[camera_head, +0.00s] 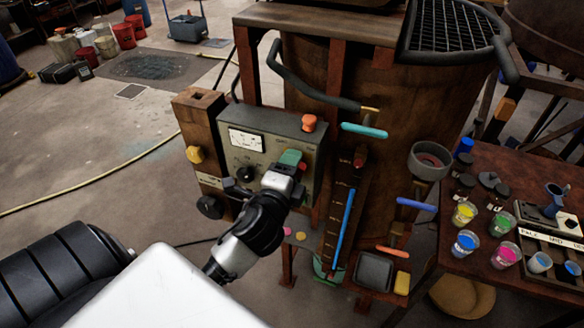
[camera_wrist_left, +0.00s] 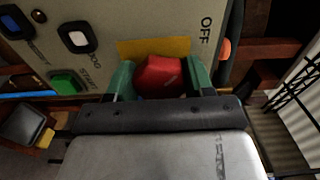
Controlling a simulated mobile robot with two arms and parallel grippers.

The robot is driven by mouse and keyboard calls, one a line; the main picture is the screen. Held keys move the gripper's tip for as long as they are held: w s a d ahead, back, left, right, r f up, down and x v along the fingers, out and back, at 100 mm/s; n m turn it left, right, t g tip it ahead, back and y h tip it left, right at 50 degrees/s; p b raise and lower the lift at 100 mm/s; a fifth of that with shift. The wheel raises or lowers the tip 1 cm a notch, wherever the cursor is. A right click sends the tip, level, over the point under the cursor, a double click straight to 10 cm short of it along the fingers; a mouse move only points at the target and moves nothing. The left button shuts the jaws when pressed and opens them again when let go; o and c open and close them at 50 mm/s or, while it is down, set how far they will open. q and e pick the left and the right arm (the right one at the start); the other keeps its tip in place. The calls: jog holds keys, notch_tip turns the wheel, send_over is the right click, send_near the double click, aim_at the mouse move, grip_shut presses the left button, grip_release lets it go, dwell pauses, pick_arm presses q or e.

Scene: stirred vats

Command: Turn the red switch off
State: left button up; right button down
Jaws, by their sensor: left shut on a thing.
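The red switch (camera_wrist_left: 160,76) is a faceted knob on a grey control panel (camera_wrist_left: 115,20), in front of a yellow plate (camera_wrist_left: 150,47). The word OFF is printed to the right of the plate in the left wrist view. My left gripper (camera_wrist_left: 160,82) has its green fingertips on both sides of the red switch and is shut on it. In the head view my left gripper (camera_head: 290,160) is at the front of the control box (camera_head: 270,130) and hides most of the switch. My right gripper is not in view.
A green button (camera_wrist_left: 67,83) and a white switch (camera_wrist_left: 77,38) are beside the red switch. An orange-red knob (camera_head: 309,122) sits on top of the control box. A table (camera_head: 480,158) with paint cups stands at the right. The floor at the left is mostly open.

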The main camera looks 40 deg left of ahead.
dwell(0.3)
pick_arm(q)
jog(key=o, duration=0.9)
jog(key=shift+s+f, duration=0.1)
jog(key=shift+s, duration=0.15)
jog(key=shift+b+v, duration=1.4)
jog(key=shift+v, duration=3.8)
